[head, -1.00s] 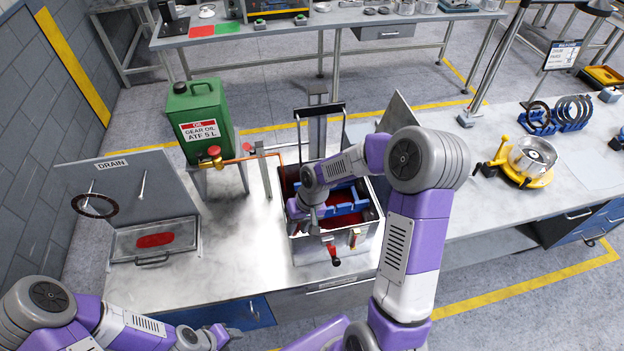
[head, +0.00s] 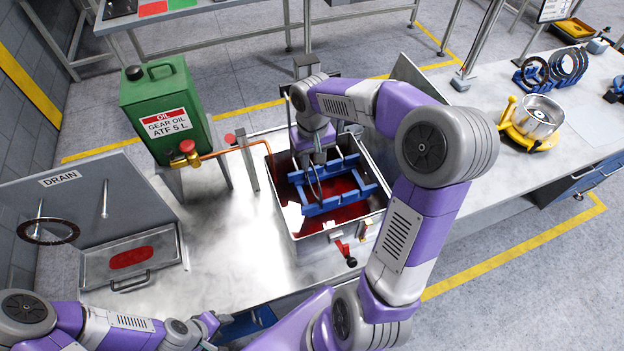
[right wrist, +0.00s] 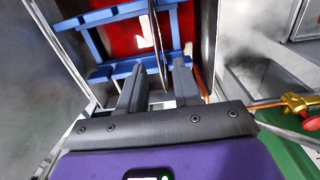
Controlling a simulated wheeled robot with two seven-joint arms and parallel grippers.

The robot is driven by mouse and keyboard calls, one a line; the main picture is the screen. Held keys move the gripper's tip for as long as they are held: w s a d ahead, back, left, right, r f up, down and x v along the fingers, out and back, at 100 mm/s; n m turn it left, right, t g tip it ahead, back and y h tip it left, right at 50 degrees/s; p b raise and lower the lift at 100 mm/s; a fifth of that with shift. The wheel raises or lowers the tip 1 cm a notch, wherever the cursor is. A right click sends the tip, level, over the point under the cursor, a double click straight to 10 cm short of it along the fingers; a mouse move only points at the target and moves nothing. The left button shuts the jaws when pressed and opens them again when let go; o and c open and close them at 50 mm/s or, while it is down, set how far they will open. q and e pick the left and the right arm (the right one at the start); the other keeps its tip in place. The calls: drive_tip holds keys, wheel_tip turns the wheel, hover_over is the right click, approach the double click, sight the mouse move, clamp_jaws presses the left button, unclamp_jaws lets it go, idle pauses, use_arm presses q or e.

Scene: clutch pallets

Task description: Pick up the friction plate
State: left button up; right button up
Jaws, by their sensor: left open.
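A thin friction plate (head: 315,184) stands upright in the blue rack (head: 337,204) inside the open oil tank (head: 293,228). In the right wrist view the friction plate (right wrist: 156,35) shows nearly edge-on, running down toward the gap between my right fingers. My right gripper (head: 318,155) points down over the rack at the plate's upper part; it also shows in the right wrist view (right wrist: 161,70). Its fingers stand apart, one each side of the plate, and I cannot tell whether either touches it. My left gripper (head: 213,326) is open and empty at the bench's front edge.
Red oil lies under the rack. A red-handled valve (head: 346,252) is on the tank's front. A green oil can (head: 167,110) and copper pipe stand left. A dark ring (head: 48,231) hangs on the drain board. A yellow fixture (head: 530,122) stands right.

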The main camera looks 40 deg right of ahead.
sight(313, 167)
drive_tip(key=shift+f, duration=1.55)
drive_tip(key=shift+c, duration=0.5)
clamp_jaws()
